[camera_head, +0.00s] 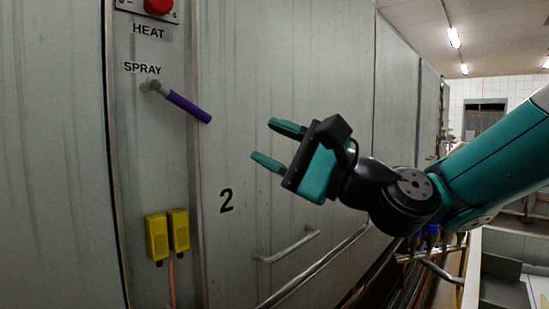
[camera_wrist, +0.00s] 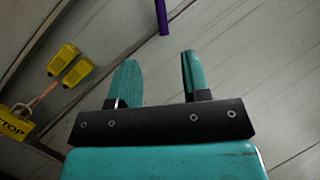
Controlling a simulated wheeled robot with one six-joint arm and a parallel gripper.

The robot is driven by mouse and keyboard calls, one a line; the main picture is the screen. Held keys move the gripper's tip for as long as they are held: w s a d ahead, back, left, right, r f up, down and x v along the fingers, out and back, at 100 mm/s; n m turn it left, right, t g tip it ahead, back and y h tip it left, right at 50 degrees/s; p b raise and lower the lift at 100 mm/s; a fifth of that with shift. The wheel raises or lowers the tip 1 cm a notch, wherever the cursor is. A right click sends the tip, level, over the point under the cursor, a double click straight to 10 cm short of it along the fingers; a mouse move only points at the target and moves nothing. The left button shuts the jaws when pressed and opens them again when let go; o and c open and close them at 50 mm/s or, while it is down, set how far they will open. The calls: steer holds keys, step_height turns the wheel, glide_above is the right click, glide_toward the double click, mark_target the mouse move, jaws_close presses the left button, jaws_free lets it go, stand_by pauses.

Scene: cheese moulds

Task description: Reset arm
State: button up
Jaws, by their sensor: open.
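My gripper (camera_head: 268,144) is open and empty, raised in front of the grey metal panel wall. Its two teal fingers point left, toward the purple spray handle (camera_head: 188,106), and stand apart from it. In the wrist view my gripper (camera_wrist: 158,72) shows both fingers spread with nothing between them. The purple handle (camera_wrist: 162,18) shows beyond the fingertips at the top there. My arm reaches in from the right of the head view.
A red heat knob (camera_head: 158,5) is above the handle. Two yellow boxes (camera_head: 156,238) (camera_head: 179,230) hang lower on the wall. A metal door handle (camera_head: 287,245) and a long rail (camera_head: 318,265) run below my gripper. A yellow stop tag (camera_wrist: 14,124) shows in the wrist view.

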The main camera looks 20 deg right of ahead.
steer(key=s+a+f+n+g+h, duration=0.2)
steer(key=s+a+f+n+g, duration=0.1)
steer(key=s+f+n+g, duration=0.3)
steer(key=s+a+f+n+g+h, duration=0.2)
steer(key=s+f+n+g+h, duration=0.1)
steer(key=f+n, duration=0.45)
steer(key=s+d+f+n+g+h, duration=0.4)
steer(key=s+d+f+n+h, duration=0.3)
steer(key=f, duration=0.3)
step_height(320, 180, up, 12)
steer(key=s+d+m+p, duration=0.1)
steer(key=s+p, duration=0.1)
steer(key=p, duration=1)
steer(key=shift+d+r+g+h, duration=0.15)
steer(key=shift+d+g+h, duration=0.2)
steer(key=shift+g+h, duration=0.05)
